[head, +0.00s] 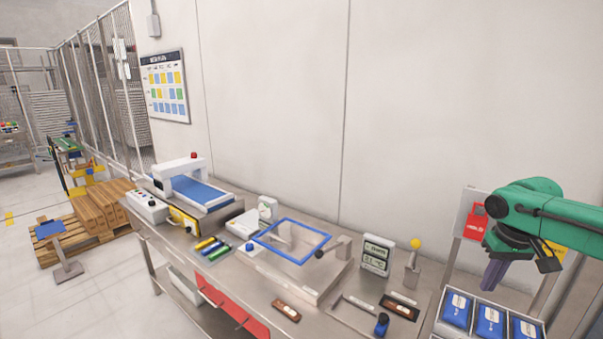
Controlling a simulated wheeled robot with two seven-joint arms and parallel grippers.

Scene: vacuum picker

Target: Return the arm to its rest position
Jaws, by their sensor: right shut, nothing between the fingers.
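My right arm is green and comes in from the right edge. Its dark gripper (493,274) points down above a tray of blue packets (489,321) at the bottom right. The fingers are shut and I see nothing held between them. The gripper looks above the packets, but I cannot tell the exact gap. My left gripper is not in view.
A steel workbench (222,276) carries a blue square frame (291,241), a small conveyor machine (190,186), a digital display (376,254) and several small tools. A yellow-topped post (415,245) stands near the right arm.

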